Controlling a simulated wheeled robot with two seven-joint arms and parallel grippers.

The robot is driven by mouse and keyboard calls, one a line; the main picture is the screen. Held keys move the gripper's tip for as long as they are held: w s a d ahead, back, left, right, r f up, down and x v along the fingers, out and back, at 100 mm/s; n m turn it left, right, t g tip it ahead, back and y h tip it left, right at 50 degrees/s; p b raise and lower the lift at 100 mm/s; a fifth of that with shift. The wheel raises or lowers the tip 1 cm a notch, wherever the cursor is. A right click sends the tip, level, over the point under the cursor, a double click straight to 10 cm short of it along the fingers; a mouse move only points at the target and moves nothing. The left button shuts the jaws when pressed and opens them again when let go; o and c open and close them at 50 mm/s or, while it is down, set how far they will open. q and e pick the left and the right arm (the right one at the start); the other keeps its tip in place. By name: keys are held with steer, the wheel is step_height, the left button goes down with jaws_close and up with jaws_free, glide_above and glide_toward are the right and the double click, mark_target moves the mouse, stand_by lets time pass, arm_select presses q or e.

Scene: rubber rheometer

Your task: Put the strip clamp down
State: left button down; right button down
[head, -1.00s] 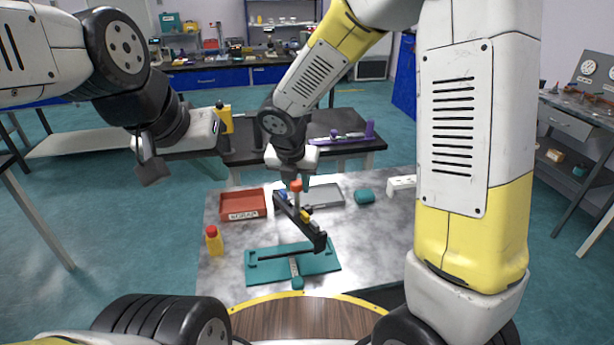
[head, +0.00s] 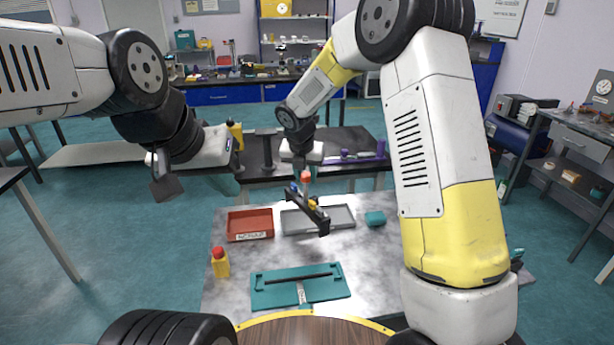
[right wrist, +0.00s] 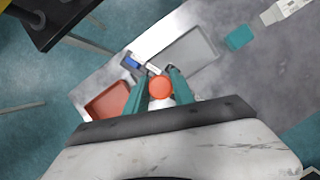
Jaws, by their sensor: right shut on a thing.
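The strip clamp, a dark bar (head: 318,218) with a red-orange knob (head: 306,176) and small blue and yellow parts, hangs below my right gripper (head: 305,172). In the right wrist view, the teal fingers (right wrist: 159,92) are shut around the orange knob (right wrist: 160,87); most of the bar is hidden. The bar slants across the front of the grey tray (head: 345,221) in the head view; I cannot tell how far above it. My left gripper (head: 166,188) is empty at the left, away from the worktable, its opening unclear.
On the worktable are a red labelled tray (head: 250,225), a teal board with a black bar (head: 270,296), a yellow bottle with red cap (head: 220,264) and a teal block (head: 375,218). Bare tabletop (head: 375,255) lies right of the board. A dark table with purple items (head: 360,155) stands behind.

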mark_target(306, 197)
steer(key=shift+w, duration=0.95)
steer(key=shift+w+a+f, duration=0.1)
steer(key=shift+f, duration=1.95)
steer(key=c, duration=1.1)
jaws_free()
steer(key=shift+f, duration=0.1)
